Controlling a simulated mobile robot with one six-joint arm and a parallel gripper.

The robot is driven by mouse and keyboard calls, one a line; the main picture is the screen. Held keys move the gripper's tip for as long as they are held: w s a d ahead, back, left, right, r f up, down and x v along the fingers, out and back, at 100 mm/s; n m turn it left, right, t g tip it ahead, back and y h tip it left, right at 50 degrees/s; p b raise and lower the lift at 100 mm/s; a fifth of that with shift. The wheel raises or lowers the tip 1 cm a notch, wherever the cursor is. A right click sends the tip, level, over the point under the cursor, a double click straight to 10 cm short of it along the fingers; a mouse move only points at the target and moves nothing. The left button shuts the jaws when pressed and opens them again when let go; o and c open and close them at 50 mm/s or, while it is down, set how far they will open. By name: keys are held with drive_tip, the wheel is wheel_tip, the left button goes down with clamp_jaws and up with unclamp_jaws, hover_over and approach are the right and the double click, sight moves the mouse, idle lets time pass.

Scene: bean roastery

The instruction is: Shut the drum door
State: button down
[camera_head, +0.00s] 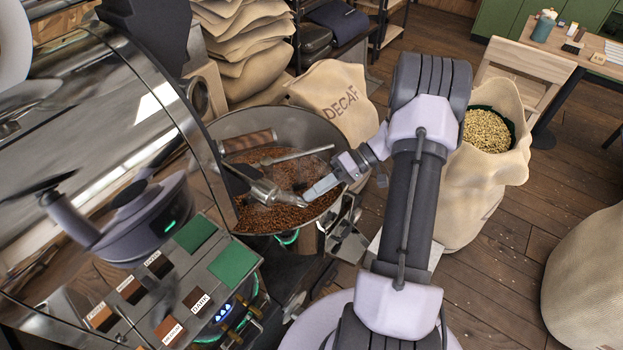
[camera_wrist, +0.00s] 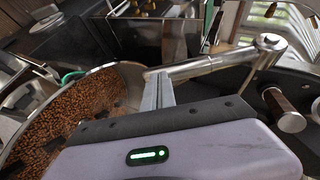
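The roaster's drum front (camera_head: 190,110) is at the left of the head view, cut across by its dark curved rim. The drum door is mostly hidden there, and I cannot tell how far it stands open. A metal lever (camera_head: 262,188) sticks out from the drum front over the bean tray; it also shows in the wrist view (camera_wrist: 215,65), running from a round knob to a tip by my fingers. My gripper (camera_head: 312,192) reaches in from the right, its fingers (camera_wrist: 157,92) close together at the lever's tip. I cannot tell whether they touch it.
A round cooling tray (camera_head: 330,128) of brown beans lies under my gripper. A wooden handle (camera_head: 247,140) is near it. A control panel (camera_head: 205,290) is at the lower left. A DECAF sack (camera_head: 335,95) and an open sack of pale beans (camera_head: 465,190) stand close by.

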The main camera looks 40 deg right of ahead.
drive_tip(key=s+a+f+m+y, duration=0.2)
drive_tip(key=a+f+y, duration=0.2)
drive_tip(key=a, duration=0.4)
drive_tip(key=shift+s+a+f+y+b, duration=0.25)
drive_tip(key=shift+s+f+y+b, duration=0.2)
drive_tip(key=shift+f, duration=0.2)
drive_tip(key=shift+f, duration=0.1)
